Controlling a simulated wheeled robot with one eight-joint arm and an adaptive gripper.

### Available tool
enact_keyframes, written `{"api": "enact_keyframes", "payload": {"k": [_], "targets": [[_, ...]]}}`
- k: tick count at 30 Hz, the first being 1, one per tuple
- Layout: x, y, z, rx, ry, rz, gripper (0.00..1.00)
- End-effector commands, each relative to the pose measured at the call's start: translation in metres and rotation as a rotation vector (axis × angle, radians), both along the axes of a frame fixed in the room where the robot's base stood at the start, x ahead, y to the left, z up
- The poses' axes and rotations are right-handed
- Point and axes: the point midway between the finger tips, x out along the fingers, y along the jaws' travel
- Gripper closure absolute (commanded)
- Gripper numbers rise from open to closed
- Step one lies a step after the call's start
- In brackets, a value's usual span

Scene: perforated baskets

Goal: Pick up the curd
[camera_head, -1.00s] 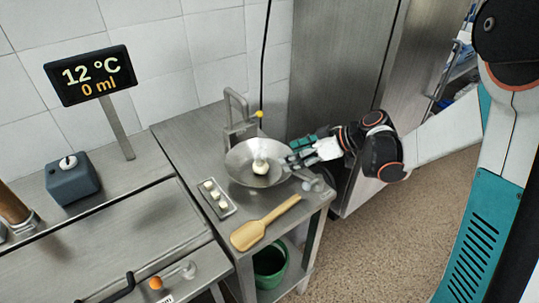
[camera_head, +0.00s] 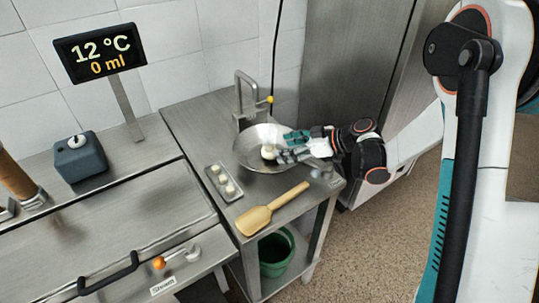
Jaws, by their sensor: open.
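A white ball of curd (camera_head: 268,151) sits in the wide metal bowl (camera_head: 246,146) on the steel table. My gripper (camera_head: 284,147) reaches in from the right, over the bowl's right side. Its fingers are open, and their tips are close to the right side of the curd. I cannot tell whether they touch it. The fingers hide part of the bowl's right side.
A small tray (camera_head: 235,198) with several white balls lies left of the bowl. A wooden paddle (camera_head: 255,220) lies in front. A tap (camera_head: 240,97) stands behind the bowl. A green bucket (camera_head: 273,267) is on the lower shelf.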

Motion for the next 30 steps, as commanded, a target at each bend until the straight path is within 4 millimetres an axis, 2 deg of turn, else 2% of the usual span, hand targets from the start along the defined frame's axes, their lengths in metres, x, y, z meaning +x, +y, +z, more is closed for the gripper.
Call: {"api": "enact_keyframes", "payload": {"k": [5, 14, 21, 23, 27, 30], "targets": [[0.004, 0.01, -0.007, -0.001, 0.001, 0.003, 0.37], [0.017, 0.043, -0.027, -0.001, 0.0, 0.002, 0.37], [0.018, 0.045, -0.026, -0.001, 0.001, 0.001, 0.37], [0.018, 0.045, -0.026, -0.001, 0.001, 0.001, 0.48], [0.018, 0.045, -0.026, -0.001, 0.001, 0.001, 0.8], [0.018, 0.045, -0.026, -0.001, 0.0, 0.0, 0.83]]}}
